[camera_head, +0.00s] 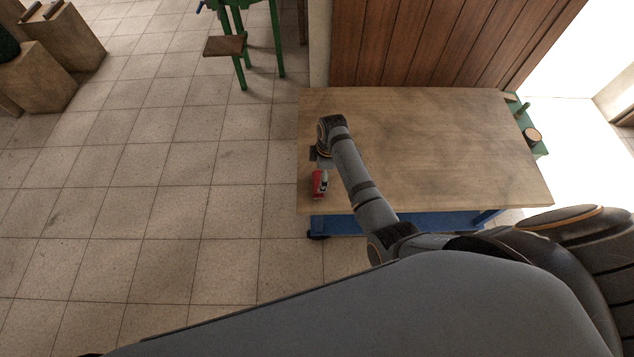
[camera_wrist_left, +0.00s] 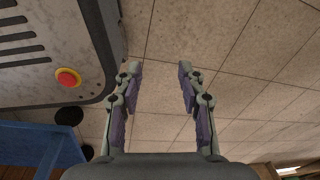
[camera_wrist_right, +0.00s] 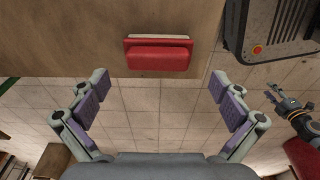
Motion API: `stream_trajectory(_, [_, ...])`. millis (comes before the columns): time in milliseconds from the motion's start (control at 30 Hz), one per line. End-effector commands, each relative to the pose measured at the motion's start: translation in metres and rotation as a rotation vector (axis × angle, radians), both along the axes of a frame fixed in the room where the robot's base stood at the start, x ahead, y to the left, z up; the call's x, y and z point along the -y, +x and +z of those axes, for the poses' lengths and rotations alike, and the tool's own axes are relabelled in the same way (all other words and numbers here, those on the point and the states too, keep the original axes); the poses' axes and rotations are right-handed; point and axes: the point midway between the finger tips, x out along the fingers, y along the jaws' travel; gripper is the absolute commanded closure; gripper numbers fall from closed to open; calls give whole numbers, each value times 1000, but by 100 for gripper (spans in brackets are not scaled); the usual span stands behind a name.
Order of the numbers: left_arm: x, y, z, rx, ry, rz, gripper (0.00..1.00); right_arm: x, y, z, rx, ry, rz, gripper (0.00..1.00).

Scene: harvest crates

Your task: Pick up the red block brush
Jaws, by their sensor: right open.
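The red block brush (camera_head: 317,186) lies at the left edge of the wooden table in the head view, partly hidden by my right gripper (camera_head: 322,172). In the right wrist view the brush (camera_wrist_right: 158,58) is a red block with a pale strip along its far side, lying lengthwise across the view near the table edge. My right gripper (camera_wrist_right: 159,80) is open and empty, its fingers spread to either side with the brush just beyond the fingertips. My left gripper (camera_wrist_left: 160,68) is open and empty over the tiled floor; it is out of the head view.
The wooden table (camera_head: 440,140) is otherwise bare on top, with a blue frame (camera_head: 430,222) below. A wood-panelled surface (camera_head: 440,40) stands behind it. A green stand (camera_head: 240,45) is at the back, and wooden crates (camera_head: 70,40) are at far left. The tiled floor left of the table is clear.

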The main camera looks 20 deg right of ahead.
Motion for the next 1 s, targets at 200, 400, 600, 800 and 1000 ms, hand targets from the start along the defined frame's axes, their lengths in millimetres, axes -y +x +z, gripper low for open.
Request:
stream_trajectory(200, [3,16,-1,25,-4,0,60,-1,1,-10,1,0,-1,0])
stream_trajectory(400, [6,20,-8,32,-7,1,60,-7,4,-42,-1,0,-1,0])
stream_trajectory(600, [6,16,-13,25,-8,1,60,-9,5,-60,3,0,-1,0])
stream_trajectory(800, [6,14,-12,22,-8,2,60,-9,4,-60,2,0,-2,1])
stream_trajectory(1000, [6,13,-12,20,-8,2,60,-9,4,-60,2,0,-2,29])
